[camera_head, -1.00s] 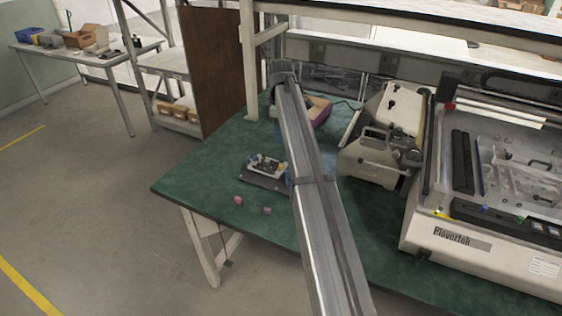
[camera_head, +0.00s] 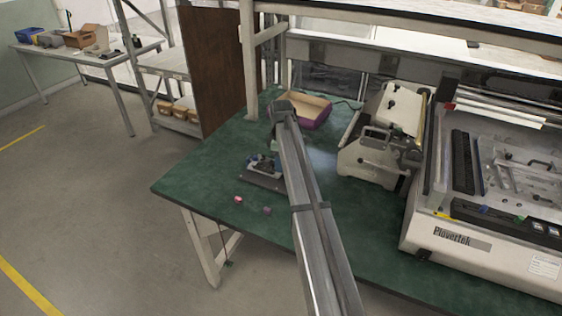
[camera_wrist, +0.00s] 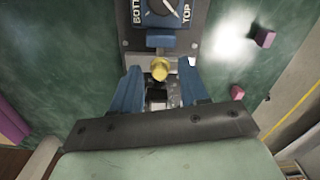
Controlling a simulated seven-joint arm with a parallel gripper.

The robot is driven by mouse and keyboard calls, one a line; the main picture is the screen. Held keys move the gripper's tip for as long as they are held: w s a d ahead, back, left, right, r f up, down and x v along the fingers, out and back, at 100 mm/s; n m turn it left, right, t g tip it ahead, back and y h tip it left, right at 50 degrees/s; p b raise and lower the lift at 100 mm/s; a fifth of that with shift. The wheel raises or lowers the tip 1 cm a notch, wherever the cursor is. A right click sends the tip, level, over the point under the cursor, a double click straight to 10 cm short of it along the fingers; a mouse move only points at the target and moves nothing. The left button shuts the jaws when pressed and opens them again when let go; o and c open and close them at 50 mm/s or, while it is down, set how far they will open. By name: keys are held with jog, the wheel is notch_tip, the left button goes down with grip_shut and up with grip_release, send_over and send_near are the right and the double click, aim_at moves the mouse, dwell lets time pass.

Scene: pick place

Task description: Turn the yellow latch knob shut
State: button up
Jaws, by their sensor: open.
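The yellow latch knob (camera_wrist: 160,68) shows in the wrist view, on a grey fixture plate (camera_wrist: 202,43). Above it are a blue block (camera_wrist: 160,41) and a dial (camera_wrist: 170,6) with a panel lettered "TOP" on one side. My gripper (camera_wrist: 160,77) is open. Its two blue fingers stand left and right of the knob, with gaps showing; I cannot tell how far below the fingertips the knob lies. In the head view the fixture (camera_head: 262,180) sits on the green table, partly hidden by my arm and gripper, and the knob cannot be made out.
Two small pink blocks (camera_head: 238,199) (camera_head: 267,210) lie in front of the fixture. A purple-sided open box (camera_head: 316,118) stands behind it. A beige machine (camera_head: 370,160) and a large Plovertek unit (camera_head: 470,240) fill the right. The table's left corner is clear.

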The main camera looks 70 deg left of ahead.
jog(key=shift+c, duration=0.2)
grip_shut()
jog(key=shift+m, duration=0.4)
jog(key=m, duration=0.3)
jog(key=shift+m, duration=2)
jog(key=shift+o, duration=0.2)
grip_release()
